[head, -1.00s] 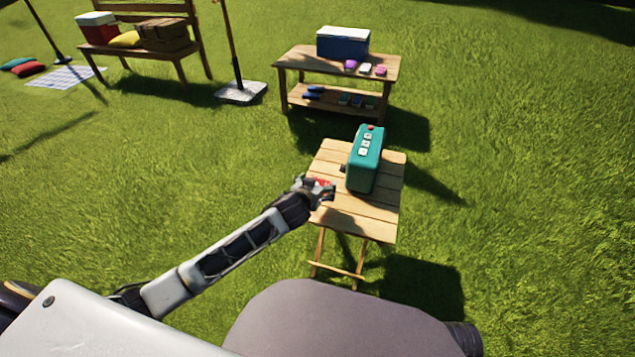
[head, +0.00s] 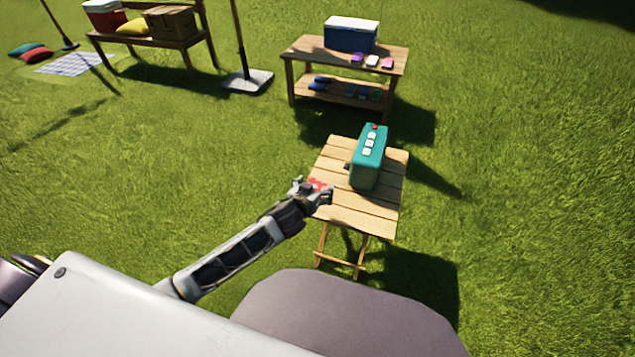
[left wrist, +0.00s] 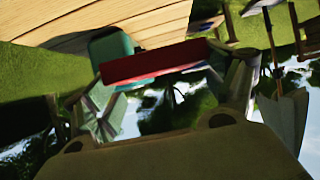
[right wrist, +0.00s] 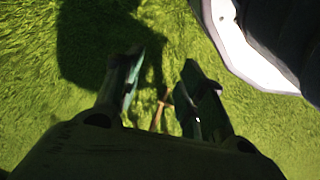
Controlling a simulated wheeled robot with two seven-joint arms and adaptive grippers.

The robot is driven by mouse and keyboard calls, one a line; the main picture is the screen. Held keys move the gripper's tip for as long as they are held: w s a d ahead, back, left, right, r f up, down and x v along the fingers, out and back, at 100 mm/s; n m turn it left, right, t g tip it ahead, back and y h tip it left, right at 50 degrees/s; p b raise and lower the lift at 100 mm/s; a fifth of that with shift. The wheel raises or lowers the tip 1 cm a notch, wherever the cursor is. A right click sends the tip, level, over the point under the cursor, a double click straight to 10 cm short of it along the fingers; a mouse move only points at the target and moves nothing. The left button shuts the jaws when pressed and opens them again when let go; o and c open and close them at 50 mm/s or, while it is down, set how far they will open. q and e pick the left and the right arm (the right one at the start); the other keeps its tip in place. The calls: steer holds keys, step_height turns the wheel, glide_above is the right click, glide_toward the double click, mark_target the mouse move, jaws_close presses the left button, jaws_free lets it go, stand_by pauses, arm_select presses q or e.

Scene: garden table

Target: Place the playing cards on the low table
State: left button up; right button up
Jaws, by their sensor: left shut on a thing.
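The playing cards are a small red pack (head: 319,184), held in my left gripper (head: 313,193) at the left edge of the low table (head: 362,215), a small slatted wooden folding table. In the left wrist view the red pack (left wrist: 152,62) lies across between the two fingers, which are shut on it. The tabletop (left wrist: 85,28) shows beyond it. I cannot tell exactly how high above the top the pack is. My right gripper (right wrist: 163,75) is open and empty over grass in the right wrist view; it is hidden in the head view.
A teal box-shaped device (head: 368,160) with pale buttons stands on the back middle of the low table. The front of its top is clear. Behind are a larger wooden table (head: 395,62) with a blue cooler (head: 351,36), a parasol base (head: 248,81) and a bench (head: 198,20).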

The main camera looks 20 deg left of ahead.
arm_select(q)
steer(key=a+r+p+v, duration=0.1)
steer(key=a+p+v, duration=0.1)
steer(key=p+v, duration=0.9)
steer(key=shift+a+r, duration=0.25)
steer(key=shift+r, duration=0.05)
arm_select(e)
steer(key=s+d+f, duration=0.5)
steer(key=s+d, duration=0.1)
steer(key=s, duration=0.3)
steer(key=s+d+f+h, duration=0.1)
steer(key=s+d+f, duration=0.4)
steer(key=s, duration=0.5)
steer(key=shift+s+d+f+g, duration=0.2)
steer(key=shift+d+g, duration=0.2)
arm_select(q)
steer(key=shift+a, duration=0.1)
arm_select(e)
steer(key=shift+a, duration=0.1)
steer(key=shift+c, duration=0.5)
